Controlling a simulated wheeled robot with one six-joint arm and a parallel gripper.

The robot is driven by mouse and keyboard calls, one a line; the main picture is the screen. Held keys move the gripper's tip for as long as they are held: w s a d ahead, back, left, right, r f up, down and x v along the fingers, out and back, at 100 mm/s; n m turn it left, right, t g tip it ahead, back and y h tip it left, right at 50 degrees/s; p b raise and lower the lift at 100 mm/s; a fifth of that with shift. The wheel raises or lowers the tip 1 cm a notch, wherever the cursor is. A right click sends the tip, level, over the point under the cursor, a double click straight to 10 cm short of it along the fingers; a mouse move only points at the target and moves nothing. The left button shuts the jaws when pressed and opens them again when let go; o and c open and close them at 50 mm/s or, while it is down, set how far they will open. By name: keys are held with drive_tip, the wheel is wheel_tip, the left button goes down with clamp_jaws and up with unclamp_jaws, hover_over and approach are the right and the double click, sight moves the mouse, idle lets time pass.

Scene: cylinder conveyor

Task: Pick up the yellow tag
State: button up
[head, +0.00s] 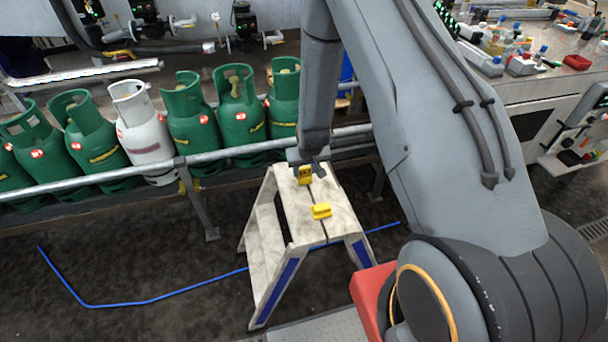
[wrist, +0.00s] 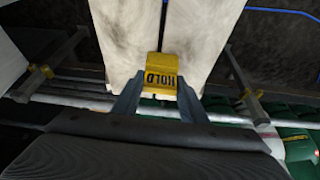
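A yellow tag (head: 304,175) is at the far edge of the step stool's top, right below my gripper (head: 307,162) in the head view. A second yellow tag (head: 322,211) lies on the middle of the stool top, nearer to my base and clear of the gripper.
The pale step stool (head: 338,222) stands before a metal railing (head: 235,150). Several green gas cylinders (head: 195,120) and a white one (head: 143,135) stand behind the railing. A cluttered workbench (head: 525,85) is at the right. A blue line (head: 150,301) runs along the dark floor.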

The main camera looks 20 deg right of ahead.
drive_tip(key=shift+c, duration=0.9)
drive_tip(key=shift+r, duration=0.1)
